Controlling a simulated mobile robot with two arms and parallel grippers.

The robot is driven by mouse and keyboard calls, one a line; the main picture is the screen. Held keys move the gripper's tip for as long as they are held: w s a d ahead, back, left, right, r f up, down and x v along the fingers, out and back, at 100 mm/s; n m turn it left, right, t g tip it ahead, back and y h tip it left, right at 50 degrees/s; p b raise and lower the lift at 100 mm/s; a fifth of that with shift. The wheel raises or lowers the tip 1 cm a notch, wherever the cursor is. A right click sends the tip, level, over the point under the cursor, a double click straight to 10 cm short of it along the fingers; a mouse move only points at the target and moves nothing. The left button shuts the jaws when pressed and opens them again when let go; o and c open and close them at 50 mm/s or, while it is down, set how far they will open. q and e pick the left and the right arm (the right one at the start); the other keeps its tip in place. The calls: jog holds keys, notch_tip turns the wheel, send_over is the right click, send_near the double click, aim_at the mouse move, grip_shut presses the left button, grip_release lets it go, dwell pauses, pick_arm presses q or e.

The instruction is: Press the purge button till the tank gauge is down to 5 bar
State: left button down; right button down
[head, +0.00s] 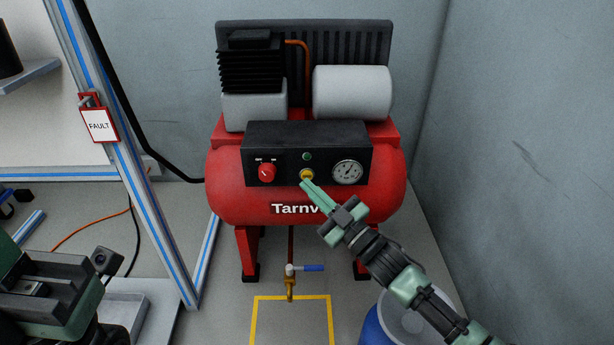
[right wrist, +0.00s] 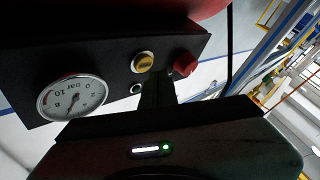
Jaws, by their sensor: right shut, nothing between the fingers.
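The red compressor tank (head: 225,190) stands against the back wall and carries a black control panel (head: 325,150). The yellow purge button (head: 307,174) sits mid-panel; it also shows in the right wrist view (right wrist: 143,62). The round white tank gauge (head: 347,172) is right of it, and upside down in the right wrist view (right wrist: 73,97); its needle is too small to read exactly. My right gripper (head: 306,184) is shut and empty, its tips right at the button's lower edge; I cannot tell whether they touch it.
A red knob (head: 267,173) is left of the button and a green lamp (head: 307,156) above it. A drain valve with a blue lever (head: 312,267) hangs below the tank. A blue drum (head: 372,332) stands front right. A FAULT tag (head: 99,126) hangs at left.

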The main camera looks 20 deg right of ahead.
jog(key=shift+w+d, duration=0.1)
jog(key=shift+w, duration=0.3)
